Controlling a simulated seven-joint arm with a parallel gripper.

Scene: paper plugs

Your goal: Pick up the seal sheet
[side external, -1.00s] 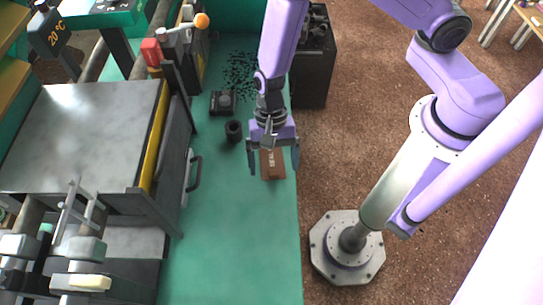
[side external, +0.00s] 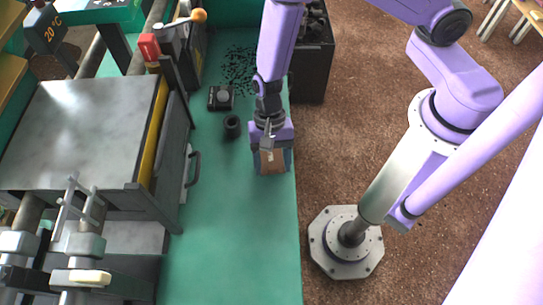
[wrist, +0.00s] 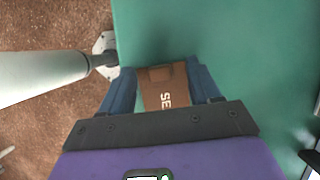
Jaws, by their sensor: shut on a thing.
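The seal sheet (wrist: 163,89) is a flat brown piece with pale letters, of which "SE" shows in the wrist view. In the side view the seal sheet (side external: 272,161) shows between the fingers, near the right edge of the green table. My gripper (side external: 272,168) points down and is shut on the sheet. In the wrist view my gripper's blue fingers (wrist: 165,80) press on both sides of it. The sheet's near end is hidden by the gripper body. I cannot tell if it is clear of the table.
The green table (side external: 220,235) is bare in front of the gripper. A small black cylinder (side external: 232,127) and a black box with a round grey top (side external: 221,98) stand behind and left. Scattered black bits (side external: 238,68) lie farther back. A large grey machine (side external: 85,130) fills the left.

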